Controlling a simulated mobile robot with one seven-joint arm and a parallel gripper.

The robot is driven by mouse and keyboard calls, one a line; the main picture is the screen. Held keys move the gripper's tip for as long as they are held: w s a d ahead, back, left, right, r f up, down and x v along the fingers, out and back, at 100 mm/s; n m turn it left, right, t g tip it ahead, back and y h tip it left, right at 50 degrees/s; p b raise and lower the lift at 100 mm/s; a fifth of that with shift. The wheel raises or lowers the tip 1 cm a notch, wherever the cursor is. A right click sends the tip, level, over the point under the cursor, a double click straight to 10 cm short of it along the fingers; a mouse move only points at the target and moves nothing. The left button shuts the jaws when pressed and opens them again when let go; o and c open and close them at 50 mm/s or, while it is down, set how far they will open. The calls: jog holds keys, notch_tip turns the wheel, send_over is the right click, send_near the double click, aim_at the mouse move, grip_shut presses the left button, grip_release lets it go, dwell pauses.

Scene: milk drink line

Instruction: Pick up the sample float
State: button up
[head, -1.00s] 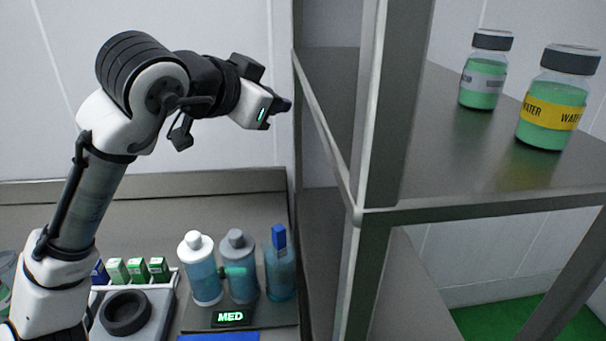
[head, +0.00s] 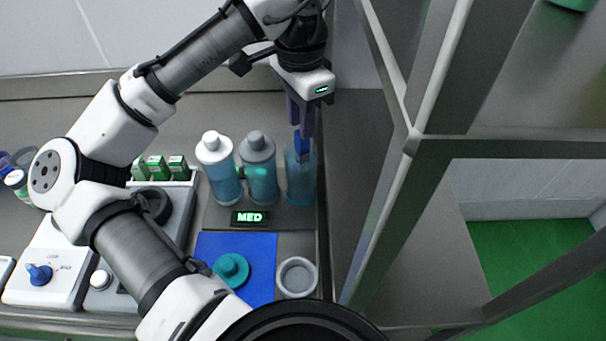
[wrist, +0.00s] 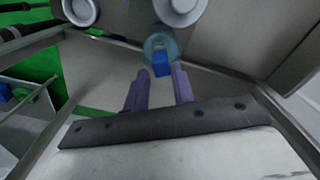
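No thing in view carries a readable sample float label. A bright blue block-shaped piece (head: 302,146) stands up from the top of a clear blue-tinted container (head: 301,182), the rightmost of three in a row behind the MED sign. My gripper (head: 302,122) points down right above this piece, with its purple fingers apart. In the wrist view, the blue piece (wrist: 161,64) shows just beyond and between the fingertips of my gripper (wrist: 160,74). I cannot tell whether the fingers touch it. The container's lower part stays upright on the bench.
White-capped (head: 217,170) and grey-capped (head: 258,168) bottles stand left of the container. A MED sign (head: 250,218), a blue mat (head: 262,262) with a teal round piece (head: 231,268), and a grey ring-shaped cup (head: 297,277) lie in front. A metal shelf post (head: 395,200) rises close on the right.

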aim_at(302, 142)
jog(key=shift+w+d+f+p, duration=0.1)
jog(key=shift+f+p, duration=0.2)
jog(key=shift+f, duration=1.25)
jog(key=shift+w+d+f+p, duration=0.1)
jog(key=shift+f+p, duration=0.15)
jog(key=shift+f, duration=1.3)
grip_shut()
